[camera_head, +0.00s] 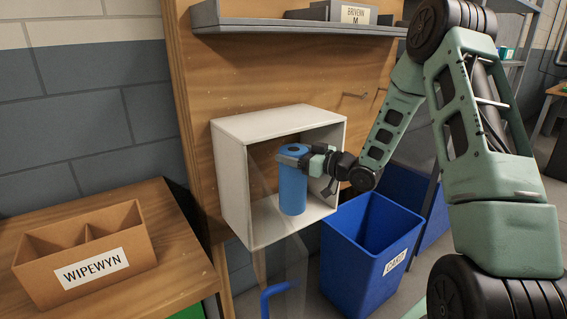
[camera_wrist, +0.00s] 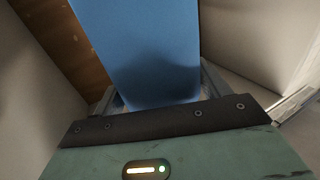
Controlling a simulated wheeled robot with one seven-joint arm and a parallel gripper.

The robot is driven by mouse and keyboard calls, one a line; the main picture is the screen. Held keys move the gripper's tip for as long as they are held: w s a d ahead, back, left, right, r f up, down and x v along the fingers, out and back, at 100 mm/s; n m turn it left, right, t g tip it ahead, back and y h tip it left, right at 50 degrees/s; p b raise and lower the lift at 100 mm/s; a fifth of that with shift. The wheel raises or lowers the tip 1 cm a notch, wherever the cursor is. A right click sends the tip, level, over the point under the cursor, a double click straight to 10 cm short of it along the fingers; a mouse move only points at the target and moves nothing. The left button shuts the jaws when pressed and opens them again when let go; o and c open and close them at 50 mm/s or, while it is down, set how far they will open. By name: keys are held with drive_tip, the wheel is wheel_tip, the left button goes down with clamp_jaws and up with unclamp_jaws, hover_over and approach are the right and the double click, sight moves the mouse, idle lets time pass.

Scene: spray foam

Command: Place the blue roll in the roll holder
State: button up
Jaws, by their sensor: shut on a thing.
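The blue roll (camera_head: 293,190) stands upright inside the white open-fronted box (camera_head: 232,185) mounted on the wooden panel, which looks like the roll holder. My gripper (camera_head: 296,155) reaches in from the right and is shut on the roll near its top. In the wrist view the blue roll (camera_wrist: 145,50) fills the upper middle, between the fingers. The roll's lower end appears at or just above the box floor; I cannot tell if it touches. The fingertips are mostly hidden by the roll in the wrist view.
A grey shelf (camera_head: 290,27) with a labelled box sits above. A blue bin (camera_head: 372,240) stands below right. A cardboard divider box (camera_head: 85,250) labelled WIPEWYN sits on a wooden table (camera_head: 180,255) at left. The white box walls are close around the roll.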

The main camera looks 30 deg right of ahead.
sight(284, 150)
drive_tip(key=shift+x, duration=1.6)
drive_tip(key=shift+w+a+f, duration=0.1)
drive_tip(key=shift+w+a, duration=0.05)
drive_tip(key=shift+f, duration=1.65)
drive_tip(key=shift+f+b, duration=0.15)
drive_tip(key=shift+b, duration=0.15)
drive_tip(key=o, duration=1.7)
